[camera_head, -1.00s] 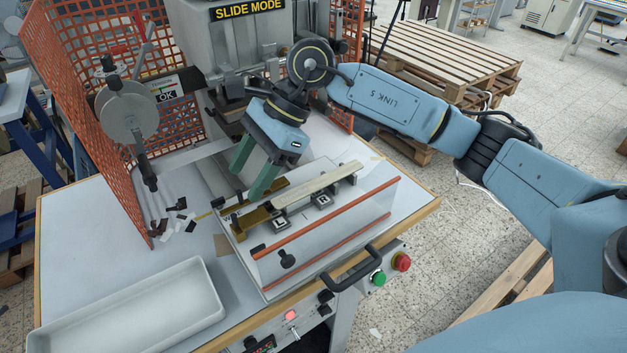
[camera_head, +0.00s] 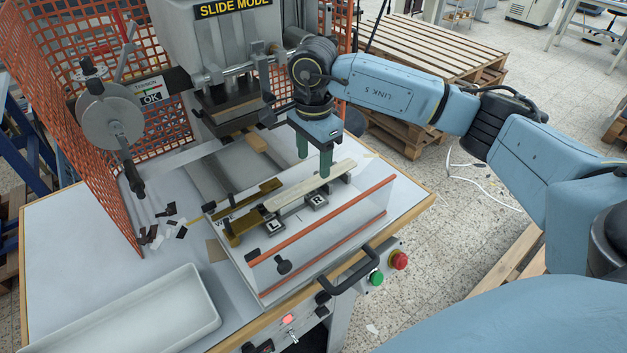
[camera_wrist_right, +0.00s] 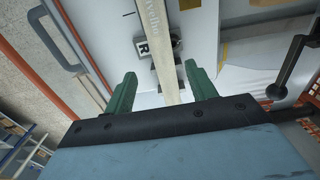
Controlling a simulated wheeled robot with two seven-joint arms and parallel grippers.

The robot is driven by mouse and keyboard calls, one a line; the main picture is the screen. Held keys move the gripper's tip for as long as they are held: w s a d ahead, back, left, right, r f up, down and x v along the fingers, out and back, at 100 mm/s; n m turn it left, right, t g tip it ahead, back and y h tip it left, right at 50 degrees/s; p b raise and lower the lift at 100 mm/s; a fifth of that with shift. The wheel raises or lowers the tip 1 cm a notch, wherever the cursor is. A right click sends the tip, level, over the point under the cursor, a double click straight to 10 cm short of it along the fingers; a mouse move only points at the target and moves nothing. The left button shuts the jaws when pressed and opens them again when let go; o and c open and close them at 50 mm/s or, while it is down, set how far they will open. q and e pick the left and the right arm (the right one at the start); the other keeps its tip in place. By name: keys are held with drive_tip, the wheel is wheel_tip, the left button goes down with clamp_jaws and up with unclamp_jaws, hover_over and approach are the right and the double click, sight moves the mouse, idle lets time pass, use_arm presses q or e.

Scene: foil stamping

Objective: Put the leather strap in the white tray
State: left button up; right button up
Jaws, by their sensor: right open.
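The leather strap (camera_head: 312,186) is a pale cream strip lying across the slide fixture (camera_head: 253,255), over the L and R marked blocks. My right gripper (camera_head: 314,168) is open, pointing down at the strap's right part. In the right wrist view the strap (camera_wrist_right: 158,48), with dark lettering, runs between the open fingers of my right gripper (camera_wrist_right: 160,75), apart from both. The white tray (camera_head: 130,320) is empty on the table at the lower left. My left gripper is out of view.
The press head (camera_head: 230,108) stands behind the fixture. A clear guard with orange rails (camera_head: 325,222) and a black handle (camera_head: 350,275) are in front. Dark and white scraps (camera_head: 165,228) lie left. An orange mesh fence (camera_head: 90,150) borders the table's left side.

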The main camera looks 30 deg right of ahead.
sight(313, 182)
drive_tip(key=f, duration=0.2)
drive_tip(key=f+p, duration=0.1)
drive_tip(key=f, duration=0.1)
drive_tip(key=shift+w+d+f, duration=0.15)
drive_tip(key=shift+w+f, duration=0.05)
drive_tip(key=shift+f, duration=0.4)
drive_tip(key=c, duration=1)
drive_tip(key=shift+c, duration=0.2)
drive_tip(key=shift+r, duration=0.15)
